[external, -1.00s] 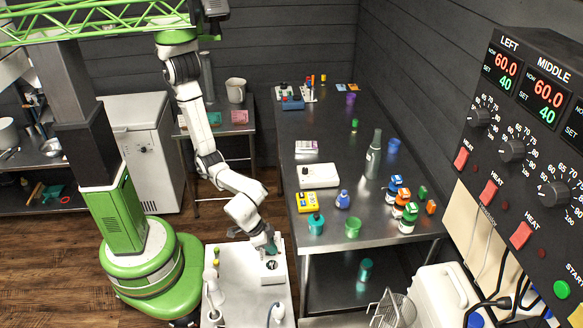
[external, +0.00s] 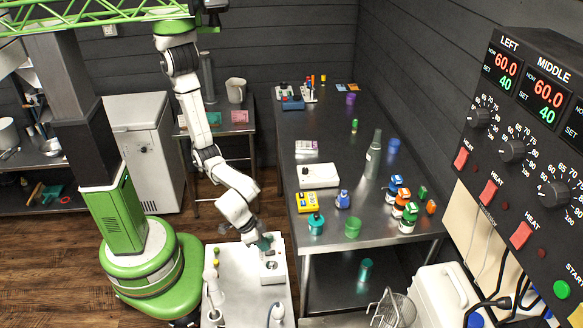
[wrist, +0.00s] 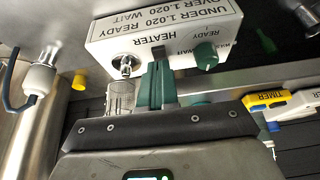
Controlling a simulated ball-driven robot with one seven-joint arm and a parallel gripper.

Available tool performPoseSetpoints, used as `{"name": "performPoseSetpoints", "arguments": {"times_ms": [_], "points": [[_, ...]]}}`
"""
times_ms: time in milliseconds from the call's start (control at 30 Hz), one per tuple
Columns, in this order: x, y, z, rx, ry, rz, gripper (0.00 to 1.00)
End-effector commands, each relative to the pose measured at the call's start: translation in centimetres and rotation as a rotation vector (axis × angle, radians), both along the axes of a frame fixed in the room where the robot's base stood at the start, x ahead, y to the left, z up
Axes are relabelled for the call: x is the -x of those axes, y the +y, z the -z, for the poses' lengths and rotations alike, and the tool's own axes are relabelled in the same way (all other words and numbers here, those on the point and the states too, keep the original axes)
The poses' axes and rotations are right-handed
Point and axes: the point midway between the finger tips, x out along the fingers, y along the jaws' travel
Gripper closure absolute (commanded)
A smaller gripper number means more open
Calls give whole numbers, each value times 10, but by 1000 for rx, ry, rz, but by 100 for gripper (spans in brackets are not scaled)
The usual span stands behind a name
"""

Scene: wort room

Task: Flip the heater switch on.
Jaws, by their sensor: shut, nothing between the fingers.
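The white heater box (external: 274,276) stands on the small steel cart, and its printed face fills the top of the wrist view (wrist: 165,32). A metal toggle switch (wrist: 125,65) sits on that face near the word HEATER. I cannot tell which way its lever is set. A dark green knob (wrist: 205,55) sits on the same face to the right. My gripper (wrist: 157,68) has its green fingers shut and empty. In the wrist view the fingertips are at the box's lower edge, between the switch and the knob. Contact is unclear. The external view shows my gripper (external: 264,243) at the box.
A clear cup-like vessel (wrist: 120,98) is beside the fingers, below the switch in the wrist view. A white bottle-like item with a cord (wrist: 40,75) and a yellow cap (wrist: 79,80) are to the left. The steel bench (external: 330,240) is right of the cart.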

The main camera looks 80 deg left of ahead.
Motion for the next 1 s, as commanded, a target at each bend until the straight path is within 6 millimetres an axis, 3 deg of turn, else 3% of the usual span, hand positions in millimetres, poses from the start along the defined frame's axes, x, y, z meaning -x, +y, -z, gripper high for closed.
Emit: {"name": "performPoseSetpoints", "arguments": {"times_ms": [33,133,400,633,1000], "points": [[2,-1,-22,7,-5,0,100],[10,-2,-34,12,-9,-1,100],[35,-2,-91,13,-9,-2,100],[41,-2,-106,10,-9,-1,100],[42,-1,-110,10,-9,-4,100]]}}
